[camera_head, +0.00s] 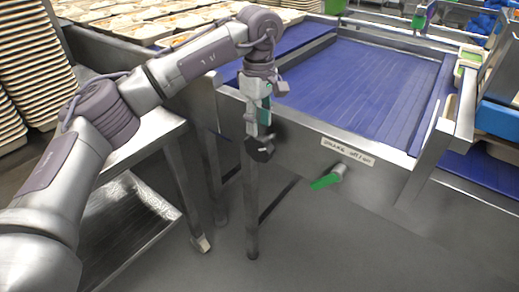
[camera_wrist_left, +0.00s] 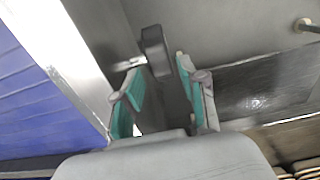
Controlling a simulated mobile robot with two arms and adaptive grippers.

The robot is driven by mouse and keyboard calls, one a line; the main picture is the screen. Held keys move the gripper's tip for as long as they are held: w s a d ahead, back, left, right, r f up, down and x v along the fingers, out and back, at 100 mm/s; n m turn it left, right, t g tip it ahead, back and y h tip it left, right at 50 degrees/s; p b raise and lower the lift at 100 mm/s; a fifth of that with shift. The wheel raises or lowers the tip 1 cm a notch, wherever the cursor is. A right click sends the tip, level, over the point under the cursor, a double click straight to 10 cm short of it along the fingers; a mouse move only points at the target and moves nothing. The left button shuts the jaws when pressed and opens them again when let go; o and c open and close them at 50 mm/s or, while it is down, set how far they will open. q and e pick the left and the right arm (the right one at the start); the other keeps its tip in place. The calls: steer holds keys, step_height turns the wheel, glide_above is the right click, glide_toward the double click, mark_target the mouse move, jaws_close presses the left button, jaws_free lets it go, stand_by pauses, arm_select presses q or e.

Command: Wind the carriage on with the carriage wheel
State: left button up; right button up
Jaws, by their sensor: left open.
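A small black lobed wheel (camera_head: 260,149), which I take to be the carriage wheel, is on the front side of the blue-belted conveyor frame, near its left end. My left gripper (camera_head: 262,128) points down right at it and partly covers it. In the left wrist view the dark wheel (camera_wrist_left: 156,50) is seen as a narrow bar between and just beyond the teal-padded fingers (camera_wrist_left: 160,86). The fingers are apart, one on either side of the wheel's line; I cannot tell whether they touch it. My right gripper is not in view.
A green lever (camera_head: 325,182) sticks out below a white label (camera_head: 347,151) on the conveyor's front. The blue belt (camera_head: 370,85) is empty. Filled trays (camera_head: 130,20) cover a table at the back left, beside stacked trays (camera_head: 28,65). A steel cart shelf (camera_head: 125,225) stands at left.

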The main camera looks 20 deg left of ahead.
mark_target(259, 149)
arm_select(q)
step_height(259, 149, down, 7)
steer(key=shift+f+b, duration=0.1)
steer(key=shift+b, duration=0.35)
steer(key=shift+w+f, duration=0.1)
steer(key=shift+f, duration=0.8)
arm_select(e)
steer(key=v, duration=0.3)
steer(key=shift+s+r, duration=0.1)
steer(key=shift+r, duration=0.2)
arm_select(q)
jaws_close()
steer(key=shift+r, duration=0.1)
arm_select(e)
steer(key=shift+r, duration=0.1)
